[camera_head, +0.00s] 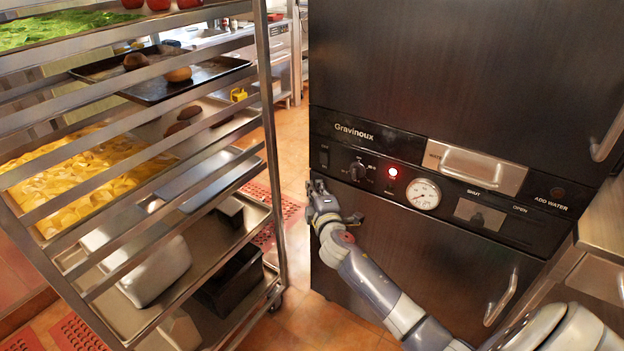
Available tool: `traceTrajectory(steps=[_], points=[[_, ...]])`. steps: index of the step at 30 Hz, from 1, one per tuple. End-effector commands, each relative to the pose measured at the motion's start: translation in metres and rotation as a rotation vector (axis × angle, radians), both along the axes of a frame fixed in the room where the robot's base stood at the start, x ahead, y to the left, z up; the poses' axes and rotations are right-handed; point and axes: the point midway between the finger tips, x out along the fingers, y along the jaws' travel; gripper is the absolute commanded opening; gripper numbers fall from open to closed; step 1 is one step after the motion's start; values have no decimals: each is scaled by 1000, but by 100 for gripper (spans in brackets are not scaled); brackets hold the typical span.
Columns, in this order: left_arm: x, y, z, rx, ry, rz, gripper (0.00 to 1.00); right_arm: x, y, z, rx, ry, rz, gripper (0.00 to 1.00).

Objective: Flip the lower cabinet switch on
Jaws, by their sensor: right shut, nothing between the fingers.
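The dark cabinet has a control panel (465,205) marked "Gravinoux" between its upper door (470,70) and lower door (440,262). A small dark switch (323,158) sits at the panel's far left; its position is too small to read. My right gripper (317,183) is shut and empty just below that switch, near the panel's lower left edge. I cannot tell whether it touches the cabinet. A black knob (357,170), a lit red lamp (392,172) and a round gauge (423,193) lie to the right of the switch. My left gripper is not in view.
A metal rack (268,120) with trays of food and pans stands close on the left. A narrow strip of tiled floor (325,322) shows between rack and cabinet. The lower door's handle (502,297) sticks out at the right.

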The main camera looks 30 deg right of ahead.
Motion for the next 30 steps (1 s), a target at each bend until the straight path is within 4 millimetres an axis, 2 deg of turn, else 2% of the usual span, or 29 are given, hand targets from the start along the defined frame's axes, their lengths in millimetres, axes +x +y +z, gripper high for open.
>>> traceTrajectory(steps=[3, 5, 12, 30], points=[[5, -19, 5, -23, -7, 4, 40, -19, 10, -2, 4, 1, 3, 0], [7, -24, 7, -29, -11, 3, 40, -28, 13, -2, 3, 1, 2, 0], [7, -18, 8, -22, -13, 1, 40, -50, 22, -4, 2, -1, 2, 0], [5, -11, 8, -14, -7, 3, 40, -52, 23, -4, 2, -2, 2, 0]])
